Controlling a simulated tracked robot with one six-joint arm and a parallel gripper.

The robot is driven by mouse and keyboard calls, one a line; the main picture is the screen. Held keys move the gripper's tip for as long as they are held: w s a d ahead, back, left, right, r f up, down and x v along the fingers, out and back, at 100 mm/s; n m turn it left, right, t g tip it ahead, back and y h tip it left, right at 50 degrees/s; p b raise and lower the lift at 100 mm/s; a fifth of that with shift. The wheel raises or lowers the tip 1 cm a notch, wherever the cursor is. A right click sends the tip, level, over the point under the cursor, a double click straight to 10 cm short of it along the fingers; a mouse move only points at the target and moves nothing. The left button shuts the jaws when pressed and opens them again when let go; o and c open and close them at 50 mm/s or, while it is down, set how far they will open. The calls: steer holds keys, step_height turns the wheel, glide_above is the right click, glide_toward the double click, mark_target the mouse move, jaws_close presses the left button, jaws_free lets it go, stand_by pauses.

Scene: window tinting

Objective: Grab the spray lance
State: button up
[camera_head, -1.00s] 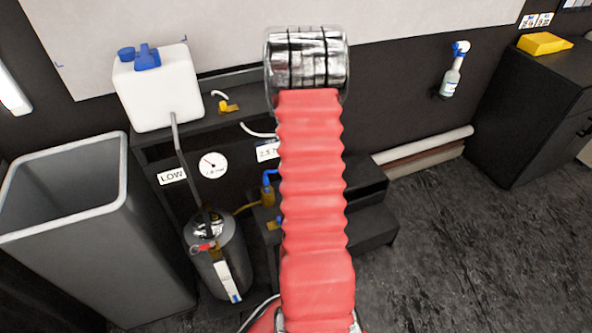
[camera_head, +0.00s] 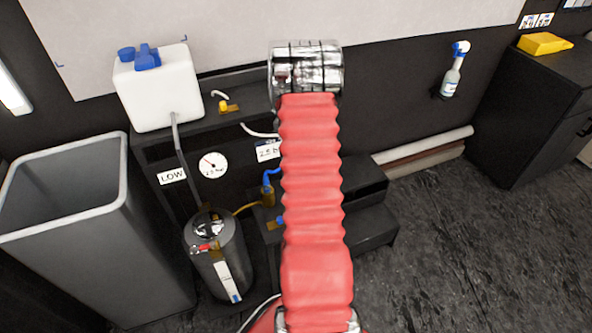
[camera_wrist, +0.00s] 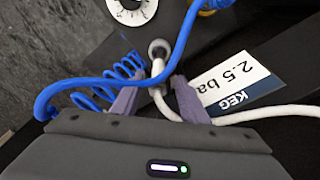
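My gripper (camera_wrist: 155,82) has two purple fingers, spread apart in the wrist view. A thin white hose (camera_wrist: 157,93) lies between the fingers, with a gap on both sides. It runs up to a grey round fitting (camera_wrist: 158,49) just beyond the fingertips and bends away right below them. I cannot tell whether this is the spray lance; no lance is clearly recognisable. In the head view my red arm hides the gripper and the space behind it. A white hose end (camera_head: 258,131) shows left of my arm.
A blue coiled hose (camera_wrist: 60,95) crosses left of and over the fingers. A keg label (camera_wrist: 232,80) lies right. Floor at right is clear.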

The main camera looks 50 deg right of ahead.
steer(key=f, duration=0.3)
steer(key=shift+d, duration=0.25)
jaws_close()
stand_by(0.5)
